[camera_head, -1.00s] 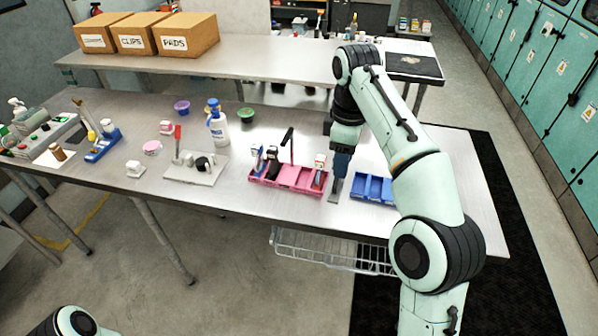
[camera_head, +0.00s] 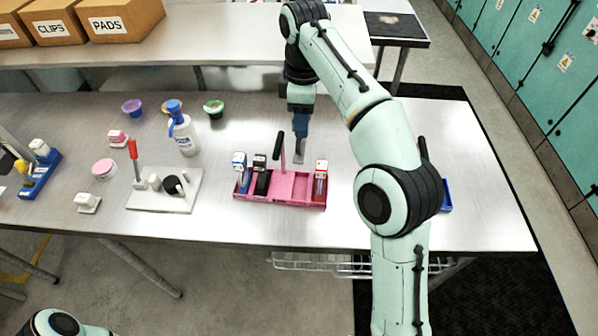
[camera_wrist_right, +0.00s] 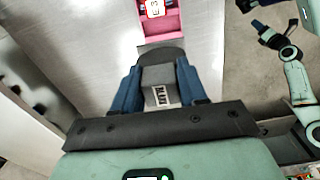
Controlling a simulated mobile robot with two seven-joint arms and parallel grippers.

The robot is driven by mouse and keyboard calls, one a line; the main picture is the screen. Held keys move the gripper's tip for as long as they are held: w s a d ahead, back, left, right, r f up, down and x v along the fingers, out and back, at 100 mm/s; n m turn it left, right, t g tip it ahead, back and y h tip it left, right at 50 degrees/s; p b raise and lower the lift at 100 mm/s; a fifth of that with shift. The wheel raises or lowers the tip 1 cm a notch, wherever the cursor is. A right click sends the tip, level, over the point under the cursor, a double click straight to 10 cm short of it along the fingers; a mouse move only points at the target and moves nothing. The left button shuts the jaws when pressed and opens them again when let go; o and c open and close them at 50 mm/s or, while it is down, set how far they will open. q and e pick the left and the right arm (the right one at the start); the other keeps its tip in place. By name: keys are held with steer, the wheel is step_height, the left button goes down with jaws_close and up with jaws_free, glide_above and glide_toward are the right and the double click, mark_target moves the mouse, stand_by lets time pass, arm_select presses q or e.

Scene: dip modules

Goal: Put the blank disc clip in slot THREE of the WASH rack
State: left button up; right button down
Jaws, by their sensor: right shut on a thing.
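My right gripper (camera_head: 299,140) is shut on the grey blank disc clip (camera_wrist_right: 160,75), whose label reads BLANK in the right wrist view. In the head view the clip (camera_head: 298,157) shows as a grey plate under the blue fingers, just behind the pink rack. The pink rack (camera_head: 297,190) holds a blue-and-white, a black and a red-and-white clip; its middle part looks empty. It also shows at the top of the right wrist view (camera_wrist_right: 172,24). No WASH lettering is readable. My left gripper (camera_wrist_right: 265,32) shows small at the wrist view's right; its jaws are unclear.
A blue rack (camera_head: 446,195) is mostly hidden behind my right arm. A grey stand with a red-handled lever (camera_head: 150,198), a white-and-blue bottle (camera_head: 184,135) and small bowls stand to the left. The steel table (camera_head: 240,130) is clear behind the pink rack.

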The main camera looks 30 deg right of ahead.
mark_target(303, 151)
step_height(303, 151, down, 10)
steer(key=b, duration=0.4)
steer(key=shift+s+f, duration=0.15)
steer(key=shift+f, duration=0.1)
arm_select(q)
steer(key=s+f+b, duration=0.1)
steer(key=s+f, duration=0.3)
steer(key=f, duration=0.3)
steer(key=shift+f, duration=0.25)
arm_select(e)
steer(key=shift+f, duration=2.4)
steer(key=shift+f+b, duration=0.2)
steer(key=shift+b, duration=0.1)
steer(key=c, duration=0.6)
jaws_free()
step_height(303, 151, up, 12)
steer(key=p, duration=0.5)
steer(key=shift+r, duration=0.15)
arm_select(q)
steer(key=r, duration=0.1)
steer(key=w+r, duration=0.1)
steer(key=r, duration=0.1)
steer(key=w+r, duration=0.1)
steer(key=r, duration=0.1)
steer(key=shift+w+r, duration=0.2)
steer(key=shift+w, duration=0.05)
